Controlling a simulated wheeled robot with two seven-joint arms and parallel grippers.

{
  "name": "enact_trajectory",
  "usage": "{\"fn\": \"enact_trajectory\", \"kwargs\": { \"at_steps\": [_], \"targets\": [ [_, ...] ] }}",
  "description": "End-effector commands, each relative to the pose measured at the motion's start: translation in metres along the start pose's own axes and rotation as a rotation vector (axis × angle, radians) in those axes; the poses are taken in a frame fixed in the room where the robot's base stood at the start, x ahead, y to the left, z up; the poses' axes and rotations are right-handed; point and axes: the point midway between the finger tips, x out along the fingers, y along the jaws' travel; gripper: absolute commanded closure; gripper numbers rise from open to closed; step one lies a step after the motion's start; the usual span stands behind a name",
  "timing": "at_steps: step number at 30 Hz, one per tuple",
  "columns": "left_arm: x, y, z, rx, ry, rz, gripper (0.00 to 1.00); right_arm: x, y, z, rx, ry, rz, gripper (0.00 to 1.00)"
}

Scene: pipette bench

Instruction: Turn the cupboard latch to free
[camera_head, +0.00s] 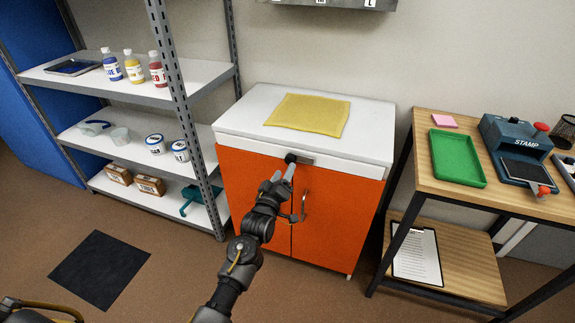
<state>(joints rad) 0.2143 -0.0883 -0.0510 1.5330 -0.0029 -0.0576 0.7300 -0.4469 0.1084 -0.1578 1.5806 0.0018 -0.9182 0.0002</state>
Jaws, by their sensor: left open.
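The orange cupboard (340,215) with a white top stands against the wall, its two doors closed. The latch (305,161), a small dark piece with a grey plate, sits at the upper middle where the doors meet. My left gripper (283,172) is open just in front of and below the latch, its fingertips close to the dark piece. I cannot tell whether they touch it. The gripper and arm hide part of the left door and the seam. A metal door handle (304,206) shows on the right door. My right gripper is not in view.
A yellow cloth (308,114) lies on the cupboard top. Left is a metal shelf (115,90) with bottles, tubs and boxes. Right is a wooden table (452,190) with a green tray (457,158) and a stamp press (520,150). Floor in front is clear around a dark mat (99,268).

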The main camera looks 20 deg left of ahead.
Motion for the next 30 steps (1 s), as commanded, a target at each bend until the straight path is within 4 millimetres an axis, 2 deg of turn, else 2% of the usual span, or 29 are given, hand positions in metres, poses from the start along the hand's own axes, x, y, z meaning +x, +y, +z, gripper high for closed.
{"fn": "enact_trajectory", "kwargs": {
  "at_steps": [3,9,15,27,30],
  "targets": [
    [-0.024,0.000,0.000,0.000,-0.001,-0.001,0.45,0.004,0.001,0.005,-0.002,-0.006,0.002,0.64],
    [-0.051,0.000,0.000,0.000,-0.001,0.000,0.45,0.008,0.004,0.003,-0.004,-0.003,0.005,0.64],
    [-0.058,0.001,0.000,0.000,-0.001,0.001,0.45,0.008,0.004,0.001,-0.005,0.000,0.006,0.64],
    [-0.058,0.000,0.000,0.000,-0.001,0.001,0.45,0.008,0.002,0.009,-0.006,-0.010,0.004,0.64],
    [-0.060,-0.005,0.006,0.012,-0.019,-0.013,0.45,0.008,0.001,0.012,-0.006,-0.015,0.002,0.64]
  ]
}}
